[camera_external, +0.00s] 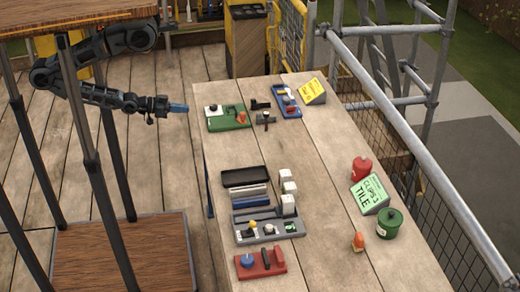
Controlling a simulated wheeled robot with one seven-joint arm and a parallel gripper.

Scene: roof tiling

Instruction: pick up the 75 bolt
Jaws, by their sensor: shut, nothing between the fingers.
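My gripper (178,108) has blue fingers and reaches in from the left. It is shut and empty, held short of the left edge of the long wooden table (315,170). No bolt can be told apart at this size, and no "75" marking is readable. Small parts sit in a grey tray (292,228) near the table's left edge, in a red holder (262,262) in front of it, and in a green holder (230,118) and a blue holder (286,100) towards the far end.
A black tray (244,176) and white blocks (288,188) stand behind the grey tray. A red pot (361,170), a green "CLIPS TILE" sign (371,193), a green pot (389,224) and an orange piece (358,241) stand at right. The table's middle is clear. Metal railing (400,130) runs along the right.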

